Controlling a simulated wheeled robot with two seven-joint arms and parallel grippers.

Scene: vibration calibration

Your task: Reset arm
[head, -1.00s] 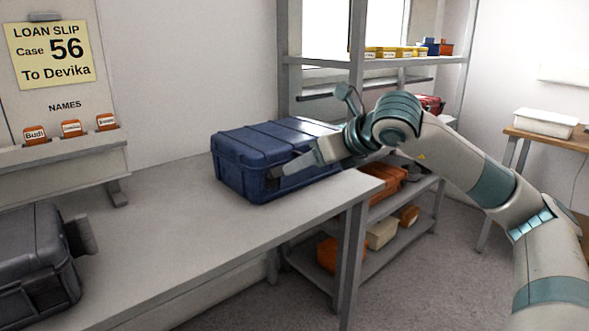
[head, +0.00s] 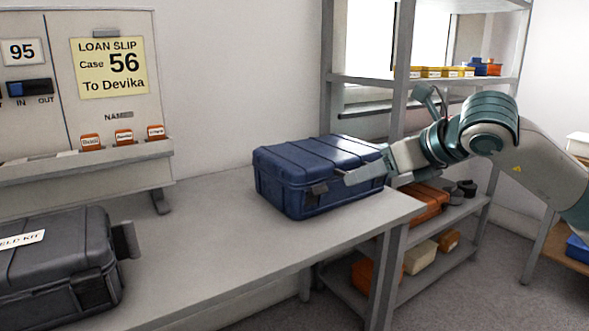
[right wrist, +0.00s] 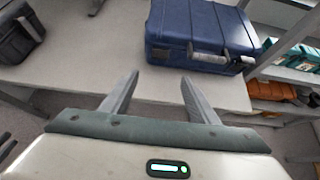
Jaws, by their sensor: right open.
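My right gripper (head: 362,174) is in front of the right end of a blue hard case (head: 285,185) in the head view, overlapping its front edge. In the right wrist view the two fingers (right wrist: 160,79) are spread apart with nothing between them. The blue case (right wrist: 200,25) lies beyond the fingertips, its handle and latch facing me, and looks apart from them. The case sits closed on the grey bench (head: 215,225). My left gripper is in neither view.
A dark grey case (head: 60,265) stands on the bench at the left. A board with a loan slip (head: 110,68) and orange name tags (head: 124,137) is behind it. A shelf rack (head: 398,120) with small bins stands at the right. The middle of the bench is clear.

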